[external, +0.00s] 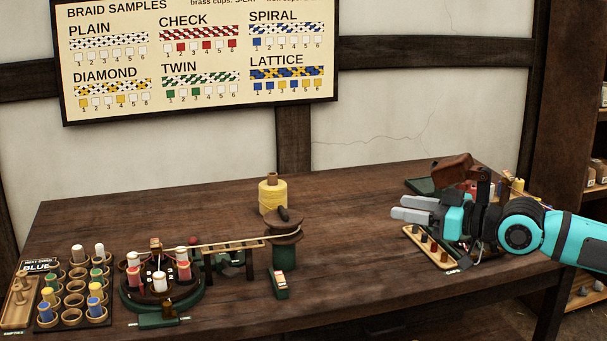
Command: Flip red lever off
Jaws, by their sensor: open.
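My gripper (407,208) is at the right of the bench, pointing left. Its two grey fingers are apart, with nothing seen between them. A small dark red knob (193,240) shows at the back of a round green braiding machine (125,300) at the left. It may be the red lever's end, but its stem and its on or off position are too small to tell. My gripper is far to the right of it and not touching it.
A post with a brown spool top (284,232) and a yellow thread cone (272,195) stand between my gripper and the machine. A bobbin rack (76,316) is at far left. A caps tray (416,240) lies below my gripper. The bench (345,225) is clear around its middle.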

